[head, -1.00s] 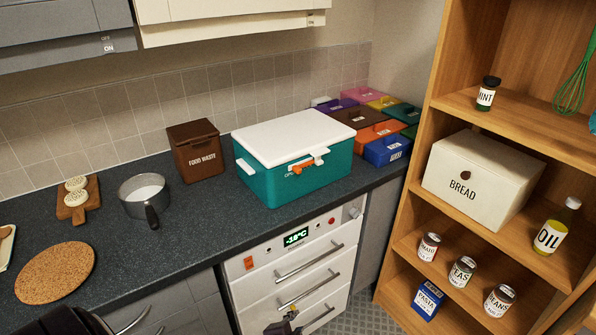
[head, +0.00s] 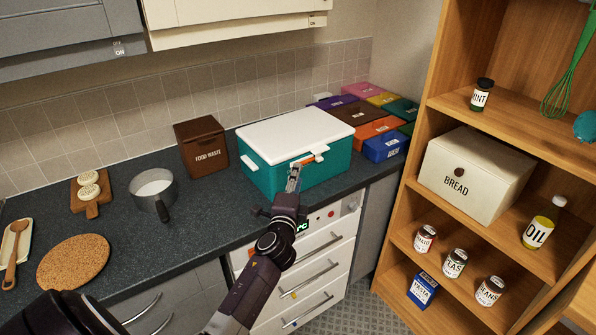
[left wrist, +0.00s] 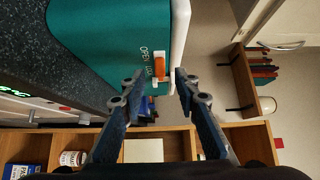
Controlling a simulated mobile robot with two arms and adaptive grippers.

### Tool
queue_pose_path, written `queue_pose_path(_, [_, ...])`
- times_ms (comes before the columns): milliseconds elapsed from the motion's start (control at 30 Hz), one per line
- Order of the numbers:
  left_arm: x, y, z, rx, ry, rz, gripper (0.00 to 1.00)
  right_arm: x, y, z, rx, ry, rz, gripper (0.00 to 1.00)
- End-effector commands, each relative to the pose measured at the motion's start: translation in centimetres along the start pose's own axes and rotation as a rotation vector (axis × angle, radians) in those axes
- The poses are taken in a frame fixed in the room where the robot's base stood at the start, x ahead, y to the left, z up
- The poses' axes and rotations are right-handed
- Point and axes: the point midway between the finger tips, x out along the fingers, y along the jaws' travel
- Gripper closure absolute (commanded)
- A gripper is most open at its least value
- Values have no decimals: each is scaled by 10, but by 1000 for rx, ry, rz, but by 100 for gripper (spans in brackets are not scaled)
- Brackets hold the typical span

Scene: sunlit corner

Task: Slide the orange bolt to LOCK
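The teal box (head: 262,178) with a white lid (head: 295,135) stands on the dark counter. The orange bolt (head: 308,160) is on its front face, partly hidden by my left gripper (head: 293,180) in the head view. In the left wrist view the orange bolt (left wrist: 160,68) sits beside the OPEN and LOCK lettering, on the teal wall (left wrist: 105,40). The open fingers of my left gripper (left wrist: 159,80) appear on either side of the bolt's line, with a gap between them. Whether they touch it I cannot tell. My right gripper is not in view.
A brown food waste bin (head: 202,147) and a pot (head: 153,189) stand left of the box. Colored boxes (head: 384,146) stand close on its right. A wooden shelf (head: 412,185) rises at the right. White drawers (head: 325,268) are below the counter.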

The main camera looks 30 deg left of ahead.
Motion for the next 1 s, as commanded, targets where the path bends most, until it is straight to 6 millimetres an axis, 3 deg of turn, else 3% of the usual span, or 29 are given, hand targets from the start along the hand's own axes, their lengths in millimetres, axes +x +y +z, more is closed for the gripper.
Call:
queue_pose_path(233, [24, 0, 0, 0, 0, 1, 71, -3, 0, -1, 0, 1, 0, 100])
queue_pose_path(600, [28, 1, 0, -1, 1, 1, 71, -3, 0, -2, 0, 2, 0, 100])
queue_pose_path(867, [28, 1, 0, -1, 1, 1, 100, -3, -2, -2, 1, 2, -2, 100])
queue_pose_path(1000, [28, 1, 0, -1, 1, 1, 100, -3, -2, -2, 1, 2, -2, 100])
